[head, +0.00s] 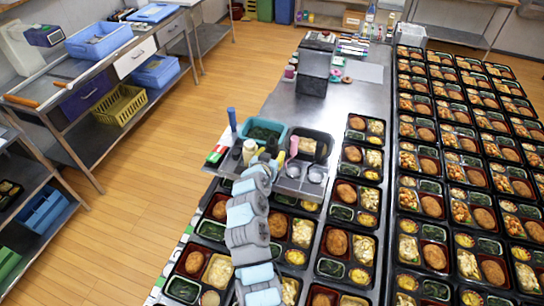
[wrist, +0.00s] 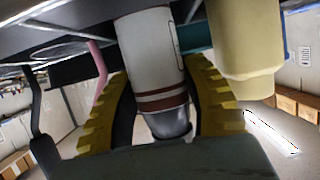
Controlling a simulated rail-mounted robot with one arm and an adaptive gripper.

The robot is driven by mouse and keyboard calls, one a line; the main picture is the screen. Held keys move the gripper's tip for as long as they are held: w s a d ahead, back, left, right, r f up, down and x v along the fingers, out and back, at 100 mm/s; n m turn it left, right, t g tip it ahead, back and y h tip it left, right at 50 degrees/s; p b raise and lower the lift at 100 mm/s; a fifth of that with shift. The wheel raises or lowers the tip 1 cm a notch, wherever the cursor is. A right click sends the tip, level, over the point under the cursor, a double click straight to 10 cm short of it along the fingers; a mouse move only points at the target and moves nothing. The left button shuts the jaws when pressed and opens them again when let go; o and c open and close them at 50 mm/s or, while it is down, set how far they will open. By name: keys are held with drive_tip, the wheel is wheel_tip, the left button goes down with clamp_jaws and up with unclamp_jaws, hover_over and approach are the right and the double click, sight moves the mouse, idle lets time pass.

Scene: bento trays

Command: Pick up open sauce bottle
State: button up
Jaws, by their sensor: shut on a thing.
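The sauce bottle (wrist: 150,55) is white with brown stripes and a dark grey end. It fills the middle of the wrist view, where the scene looks upside down. My gripper (wrist: 158,80) has its yellow and black fingers on both sides of the bottle, shut on it. In the head view my gripper (head: 264,163) is at the small utensil station, partly hidden by my arm. A dark bottle top (head: 272,146) shows just beyond it. I cannot tell whether the bottle is clear of the surface below it.
A cream bottle (wrist: 245,45) stands close beside the held one, also in the head view (head: 249,151). A pink handle (wrist: 98,62) is on the other side. A teal tub (head: 251,134) and a dark tray (head: 325,143) lie behind. Filled bento trays (head: 337,241) crowd the table rightward.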

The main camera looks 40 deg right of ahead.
wheel_tip(320, 180, up, 18)
drive_tip(key=shift+r+b, duration=0.1)
drive_tip(key=shift+b, duration=0.45)
drive_tip(key=shift+o, duration=0.7)
drive_tip(key=shift+a, duration=0.1)
